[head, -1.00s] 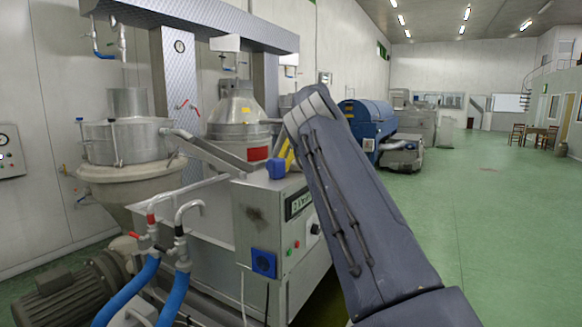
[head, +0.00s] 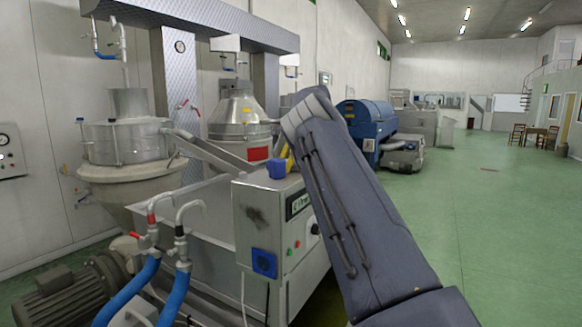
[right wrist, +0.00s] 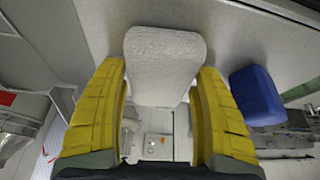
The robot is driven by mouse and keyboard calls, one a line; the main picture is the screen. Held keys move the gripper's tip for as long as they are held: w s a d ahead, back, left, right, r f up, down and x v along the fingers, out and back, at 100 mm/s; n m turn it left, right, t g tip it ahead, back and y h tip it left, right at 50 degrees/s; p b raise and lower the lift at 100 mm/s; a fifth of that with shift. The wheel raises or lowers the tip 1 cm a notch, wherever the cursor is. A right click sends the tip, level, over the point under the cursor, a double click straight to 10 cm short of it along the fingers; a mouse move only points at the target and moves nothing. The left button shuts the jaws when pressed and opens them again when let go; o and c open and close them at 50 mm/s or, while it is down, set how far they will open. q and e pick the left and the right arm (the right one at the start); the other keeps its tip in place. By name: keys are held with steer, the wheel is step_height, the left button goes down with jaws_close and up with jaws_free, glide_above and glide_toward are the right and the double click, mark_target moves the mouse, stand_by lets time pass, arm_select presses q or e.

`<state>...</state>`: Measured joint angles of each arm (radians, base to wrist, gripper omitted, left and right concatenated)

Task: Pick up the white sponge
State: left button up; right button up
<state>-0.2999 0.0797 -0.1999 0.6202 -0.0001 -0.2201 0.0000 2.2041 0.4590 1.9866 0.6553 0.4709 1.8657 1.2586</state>
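The white sponge (right wrist: 165,58) shows in the right wrist view at the upper middle, between the yellow fingers of my right gripper (right wrist: 162,78). The fingers stand wide apart, one along each side of the sponge. A thin gap shows at the left finger; the right finger lies very close, and contact is unclear. In the head view only a bit of yellow of the right gripper (head: 290,162) shows above the grey cabinet; my forearm hides the rest and the sponge. My left gripper is in neither view.
A blue block (head: 277,168) stands on the grey control cabinet (head: 258,205), close to the right gripper; it also shows in the right wrist view (right wrist: 257,95). Steel mill machines (head: 120,140) fill the left. Green floor (head: 490,230) is free at right.

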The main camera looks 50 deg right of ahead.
steer(key=c, duration=0.5)
steer(key=shift+f, duration=0.1)
steer(key=shift+d+r, duration=0.1)
steer(key=shift+r, duration=0.15)
